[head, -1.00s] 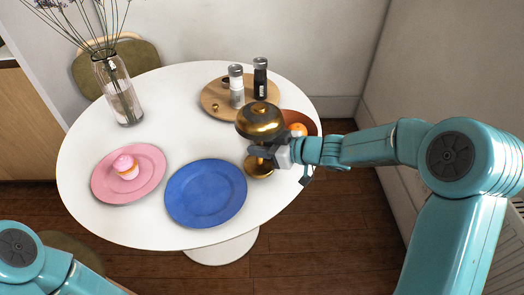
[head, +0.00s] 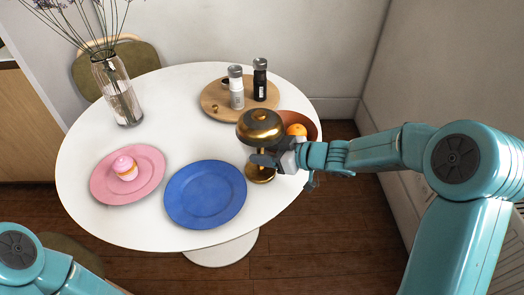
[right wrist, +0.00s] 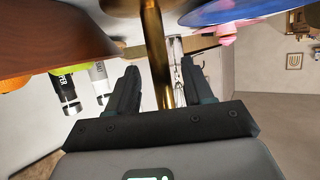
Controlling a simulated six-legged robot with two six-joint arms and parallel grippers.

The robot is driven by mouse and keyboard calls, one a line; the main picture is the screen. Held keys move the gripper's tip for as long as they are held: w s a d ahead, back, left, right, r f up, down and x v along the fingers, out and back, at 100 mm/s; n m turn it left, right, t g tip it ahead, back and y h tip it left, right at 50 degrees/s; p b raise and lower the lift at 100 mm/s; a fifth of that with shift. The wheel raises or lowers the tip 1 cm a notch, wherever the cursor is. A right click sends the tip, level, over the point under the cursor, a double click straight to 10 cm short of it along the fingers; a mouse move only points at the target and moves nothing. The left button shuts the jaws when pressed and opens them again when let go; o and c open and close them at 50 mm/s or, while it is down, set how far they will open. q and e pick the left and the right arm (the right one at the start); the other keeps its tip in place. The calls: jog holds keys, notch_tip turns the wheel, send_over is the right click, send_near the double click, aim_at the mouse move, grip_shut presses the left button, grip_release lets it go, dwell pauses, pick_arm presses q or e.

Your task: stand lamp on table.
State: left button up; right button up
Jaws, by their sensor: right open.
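The gold lamp (head: 260,125) with a domed shade stands upright on the right side of the white table (head: 172,100), its round base on or very near the top. My right gripper (head: 266,159) is at the stem, below the shade. In the right wrist view, the lamp's stem (right wrist: 153,45) runs between the two fingers of the right gripper (right wrist: 160,78), which are apart with gaps beside the stem. That view appears upside down. My left gripper is out of view; only part of my left arm shows at the lower left.
A bowl with an orange (head: 297,130) is close behind my right gripper. A wooden board (head: 213,110) with two shakers stands behind the lamp. A blue plate (head: 205,195), a pink plate (head: 105,188) with a cupcake and a glass vase (head: 122,100) are further left.

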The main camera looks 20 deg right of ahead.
jog(key=p+v, duration=0.2)
jog(key=v, duration=0.9)
jog(key=shift+r, duration=0.15)
